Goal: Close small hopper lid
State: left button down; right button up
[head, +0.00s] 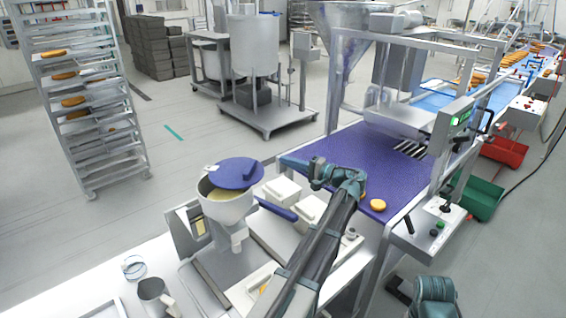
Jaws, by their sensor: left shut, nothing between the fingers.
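The small hopper (226,207) is a white funnel-shaped vessel on the machine at the centre left, with yellowish filling showing at its near rim. Its round blue-purple lid (236,172) sits over the top, tilted, with a gap at the front left where the filling shows. My left gripper (287,161) is shut and empty, pointing left, just right of the lid and apart from it in the picture. Part of my right arm (434,297) shows at the bottom right; its gripper is not in view.
White boxes (282,190) stand right of the hopper, beside a blue handle (277,208). A purple conveyor belt (375,160) with a round patty (377,205) lies behind my left arm. A metal jug (155,297) stands at the front left. Open floor lies beyond.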

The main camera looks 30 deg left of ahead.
pick_arm(q)
jog(key=s+a, duration=0.4)
jog(key=a, duration=0.3)
jog(key=shift+a, duration=0.15)
dwell(0.4)
